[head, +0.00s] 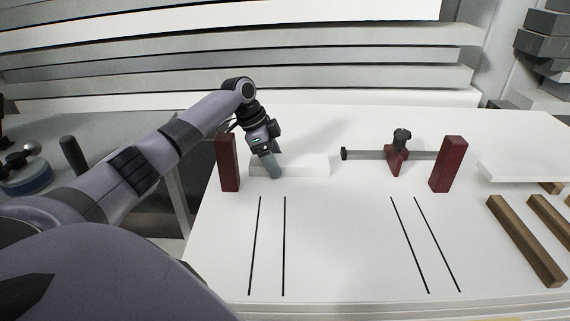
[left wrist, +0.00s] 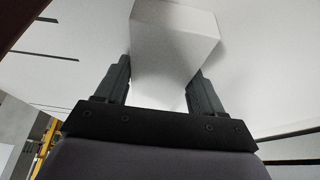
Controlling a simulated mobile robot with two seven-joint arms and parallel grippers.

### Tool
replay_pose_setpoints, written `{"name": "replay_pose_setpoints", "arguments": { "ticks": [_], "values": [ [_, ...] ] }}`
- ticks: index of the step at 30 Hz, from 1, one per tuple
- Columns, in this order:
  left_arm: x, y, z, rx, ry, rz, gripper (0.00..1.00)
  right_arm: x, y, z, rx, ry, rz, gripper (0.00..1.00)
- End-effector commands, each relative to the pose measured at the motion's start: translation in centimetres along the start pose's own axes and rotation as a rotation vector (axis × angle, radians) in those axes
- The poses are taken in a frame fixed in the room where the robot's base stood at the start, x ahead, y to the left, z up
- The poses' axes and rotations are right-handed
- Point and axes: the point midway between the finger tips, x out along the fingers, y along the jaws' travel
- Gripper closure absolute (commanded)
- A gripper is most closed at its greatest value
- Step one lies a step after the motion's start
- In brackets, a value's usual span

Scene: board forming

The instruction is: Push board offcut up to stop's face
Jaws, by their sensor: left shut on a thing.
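The board offcut, a white block (head: 308,165), lies on the white table near its back, just right of the left dark red upright block (head: 228,163). A narrow gap seems to show between them. A second dark red upright block (head: 447,164) stands farther right; I cannot tell which block is the stop. My left gripper (head: 272,170) points down at the left part of the offcut and is shut on it. In the left wrist view the offcut (left wrist: 172,38) sits between the two dark fingers (left wrist: 160,84). My right gripper is in neither view.
A bar clamp (head: 397,158) with a dark red jaw lies between the offcut and the right red block. Black line pairs (head: 267,245) mark the clear front of the table. A white slab (head: 525,166) and wooden strips (head: 526,240) are at the right.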

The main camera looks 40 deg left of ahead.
Motion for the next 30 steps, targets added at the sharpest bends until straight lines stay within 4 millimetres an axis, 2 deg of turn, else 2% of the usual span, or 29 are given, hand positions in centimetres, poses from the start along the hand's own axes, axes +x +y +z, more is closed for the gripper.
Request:
{"name": "replay_pose_setpoints", "arguments": {
  "ticks": [30],
  "values": [
    [1.1,0.0,-2.9,0.0,0.001,0.001,0.76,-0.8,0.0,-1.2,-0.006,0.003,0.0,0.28]
  ]
}}
